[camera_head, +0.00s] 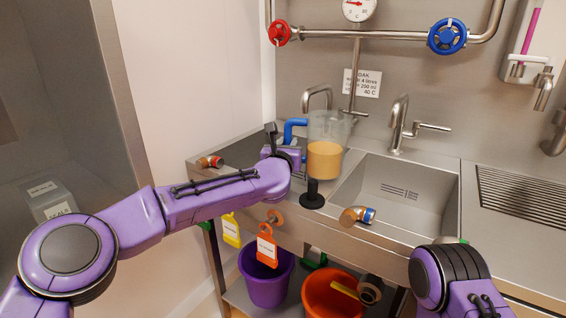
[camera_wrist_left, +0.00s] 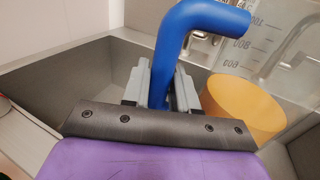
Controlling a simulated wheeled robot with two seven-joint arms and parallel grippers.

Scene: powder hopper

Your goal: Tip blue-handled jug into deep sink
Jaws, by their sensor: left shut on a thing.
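The clear jug (camera_head: 326,128) has a blue handle (camera_head: 294,125) on its left side and orange contents in its lower part. It stands upright above the steel sink unit, near the divider between the two basins. My left gripper (camera_head: 292,148) is shut on the handle; the left wrist view shows the blue handle (camera_wrist_left: 178,45) between the jaws. The jug's printed scale and orange contents (camera_wrist_left: 243,106) show there too. The right basin (camera_head: 395,200) has a slotted floor; the left basin (camera_head: 235,150) is partly hidden by my arm. I cannot tell which is deeper.
Taps (camera_head: 400,128) rise behind the basins, and a pipe with a red valve (camera_head: 279,33) and a blue valve (camera_head: 447,36) runs above. A black post (camera_head: 312,197) stands at the front rim. Purple (camera_head: 266,280) and orange (camera_head: 328,298) buckets sit below.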

